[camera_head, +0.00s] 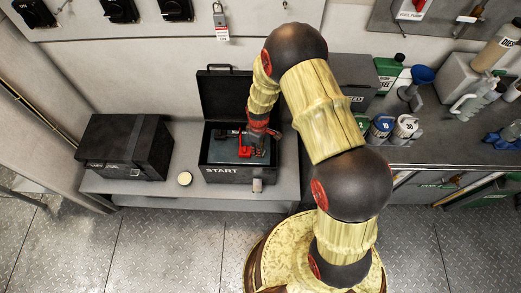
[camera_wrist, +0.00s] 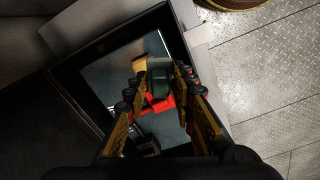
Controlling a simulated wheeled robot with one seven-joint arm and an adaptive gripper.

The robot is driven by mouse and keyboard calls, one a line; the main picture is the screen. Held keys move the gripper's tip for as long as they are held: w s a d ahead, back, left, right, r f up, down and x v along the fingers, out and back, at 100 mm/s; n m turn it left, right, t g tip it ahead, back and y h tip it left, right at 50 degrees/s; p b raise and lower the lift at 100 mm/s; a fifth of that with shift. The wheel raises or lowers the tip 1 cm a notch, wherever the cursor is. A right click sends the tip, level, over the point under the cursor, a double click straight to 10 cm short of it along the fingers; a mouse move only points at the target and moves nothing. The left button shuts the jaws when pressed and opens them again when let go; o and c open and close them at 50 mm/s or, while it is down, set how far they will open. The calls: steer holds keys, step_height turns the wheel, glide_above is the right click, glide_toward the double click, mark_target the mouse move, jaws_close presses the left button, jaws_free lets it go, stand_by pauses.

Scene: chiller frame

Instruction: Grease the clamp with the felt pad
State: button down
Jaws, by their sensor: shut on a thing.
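My gripper (camera_wrist: 158,84) reaches down into an open black case marked START (camera_head: 222,172). Its fingers are closed around a dark green, block-like piece (camera_wrist: 160,72). I cannot tell for sure whether this piece is the felt pad. A red part (camera_wrist: 158,103) shows just below it; whether the two are joined is unclear. In the head view a red thing (camera_head: 247,151) shows inside the case beside my fingers, perhaps the clamp. Tan and dark metal parts also show in the case around the fingers. The grip itself is mostly hidden in the head view.
A closed black case (camera_head: 125,148) stands at left on the bench. A small round tin (camera_head: 185,178) lies between the cases, and a small cylinder (camera_head: 257,185) stands at the START case's front. Tins, bottles and a blue funnel (camera_head: 421,75) crowd the right counter.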

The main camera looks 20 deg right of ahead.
steer(key=shift+r+p, duration=0.5)
steer(key=shift+r, duration=0.65)
